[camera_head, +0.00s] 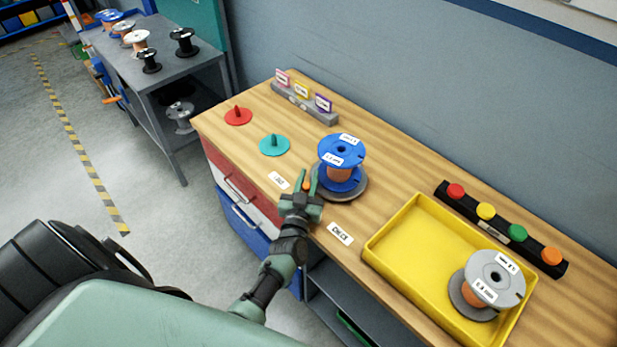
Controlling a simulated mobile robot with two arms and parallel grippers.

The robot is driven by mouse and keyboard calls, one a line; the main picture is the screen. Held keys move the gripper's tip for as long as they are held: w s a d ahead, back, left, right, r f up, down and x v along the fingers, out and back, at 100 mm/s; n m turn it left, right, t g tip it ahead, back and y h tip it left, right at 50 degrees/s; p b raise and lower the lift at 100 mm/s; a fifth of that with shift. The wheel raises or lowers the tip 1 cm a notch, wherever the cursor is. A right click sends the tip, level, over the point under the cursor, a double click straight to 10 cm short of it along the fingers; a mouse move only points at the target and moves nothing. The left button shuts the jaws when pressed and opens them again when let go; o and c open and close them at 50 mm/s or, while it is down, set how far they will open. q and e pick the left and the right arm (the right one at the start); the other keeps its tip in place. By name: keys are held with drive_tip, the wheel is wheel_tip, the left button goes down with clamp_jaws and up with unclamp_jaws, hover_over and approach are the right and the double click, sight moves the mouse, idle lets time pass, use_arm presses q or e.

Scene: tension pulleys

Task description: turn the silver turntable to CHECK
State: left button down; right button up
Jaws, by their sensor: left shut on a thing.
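The silver turntable (354,193) is a grey disc on the wooden bench, with a blue-flanged spool (342,162) of copper-coloured wire standing on it. A small orange knob (306,187) shows at the turntable's left edge. My left gripper (307,182) reaches in from the front and is shut on this knob, one finger on each side. The knob lies on the side of a white label (279,180) whose text is hard to read. The CHECK label (340,233) lies on the bench in front of the turntable, to the right of my gripper. My right gripper is out of view.
A yellow tray (392,226) with a grey spool (492,277) stands at the right. Behind it is a black bar (500,226) with coloured buttons. Red (238,117) and teal (274,146) pegged discs sit to the left. A sign holder (305,103) stands at the back.

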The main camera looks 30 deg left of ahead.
sight(307, 190)
use_arm(q)
drive_tip(key=shift+s+d+n+y, duration=0.1)
drive_tip(key=shift+d+n+y, duration=0.05)
drive_tip(key=shift+n+y, duration=0.2)
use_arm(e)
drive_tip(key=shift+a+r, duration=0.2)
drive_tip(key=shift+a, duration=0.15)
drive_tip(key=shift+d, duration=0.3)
use_arm(q)
drive_tip(key=c, duration=1.3)
unclamp_jaws()
drive_tip(key=shift+o, duration=0.2)
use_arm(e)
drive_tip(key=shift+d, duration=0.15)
use_arm(q)
drive_tip(key=p+v, duration=0.3)
drive_tip(key=v, duration=0.3)
drive_tip(key=shift+s+d+r, duration=0.15)
drive_tip(key=shift+s+r, duration=0.05)
drive_tip(key=shift+s, duration=0.2)
drive_tip(key=shift+s+d, duration=0.2)
drive_tip(key=shift+s, duration=0.25)
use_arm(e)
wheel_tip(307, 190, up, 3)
use_arm(q)
drive_tip(key=shift+f, duration=0.1)
